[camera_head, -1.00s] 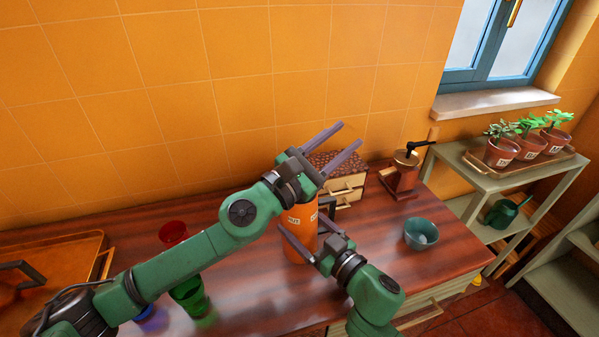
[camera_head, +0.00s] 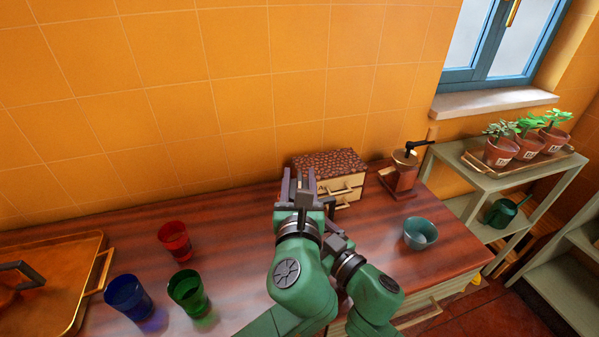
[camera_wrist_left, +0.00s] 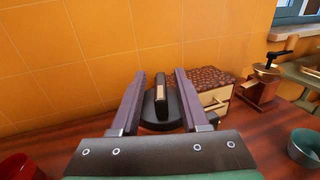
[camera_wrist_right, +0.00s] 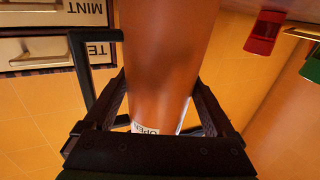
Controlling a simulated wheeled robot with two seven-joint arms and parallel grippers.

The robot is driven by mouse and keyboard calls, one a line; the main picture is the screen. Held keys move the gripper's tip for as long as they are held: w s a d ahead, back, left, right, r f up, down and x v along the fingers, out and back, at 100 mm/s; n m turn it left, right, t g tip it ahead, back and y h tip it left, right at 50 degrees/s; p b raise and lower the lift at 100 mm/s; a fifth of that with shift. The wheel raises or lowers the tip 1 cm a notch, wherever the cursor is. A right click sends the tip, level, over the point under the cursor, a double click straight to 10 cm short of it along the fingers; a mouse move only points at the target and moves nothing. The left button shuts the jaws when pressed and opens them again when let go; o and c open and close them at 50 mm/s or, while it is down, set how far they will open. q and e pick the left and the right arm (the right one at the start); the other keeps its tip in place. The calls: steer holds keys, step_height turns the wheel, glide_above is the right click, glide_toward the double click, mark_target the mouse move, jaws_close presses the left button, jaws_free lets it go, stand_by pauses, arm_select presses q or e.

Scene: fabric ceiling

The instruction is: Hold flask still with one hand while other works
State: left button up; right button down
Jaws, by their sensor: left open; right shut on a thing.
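The orange flask (camera_wrist_right: 165,45) fills the middle of the right wrist view, with a dark handle at its side and part of a white "OPEN" label. My right gripper (camera_wrist_right: 160,95) is shut on its body, a finger on each side. The flask's black lid, with an upright grip (camera_wrist_left: 160,88) on it, shows in the left wrist view. My left gripper (camera_wrist_left: 159,72) is open above the lid, its fingers to either side of the grip with gaps between. In the head view my left gripper (camera_head: 298,178) and arm hide the flask and most of my right gripper.
Red (camera_head: 175,241), blue (camera_head: 128,297) and green (camera_head: 188,293) cups and a tray (camera_head: 70,262) stand on the left counter. A drawer box (camera_head: 330,165), a grinder (camera_head: 401,177) and a teal bowl (camera_head: 420,233) stand behind and right.

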arm_select(q)
steer(key=shift+w, duration=1)
jaws_close()
steer(key=shift+h, duration=0.4)
steer(key=shift+d+m+h, duration=0.25)
steer(key=shift+m+h, duration=1.15)
steer(key=shift+h, duration=0.3)
steer(key=shift+s+d+m+g+h, duration=0.1)
steer(key=shift+d+m+g+h, duration=0.1)
steer(key=shift+m+g+h, duration=0.65)
steer(key=shift+s+d+m+g+h, duration=0.15)
steer(key=shift+m+h, duration=0.4)
steer(key=shift+h, duration=0.8)
steer(key=shift+w, duration=0.1)
jaws_free()
steer(key=shift+d, duration=0.1)
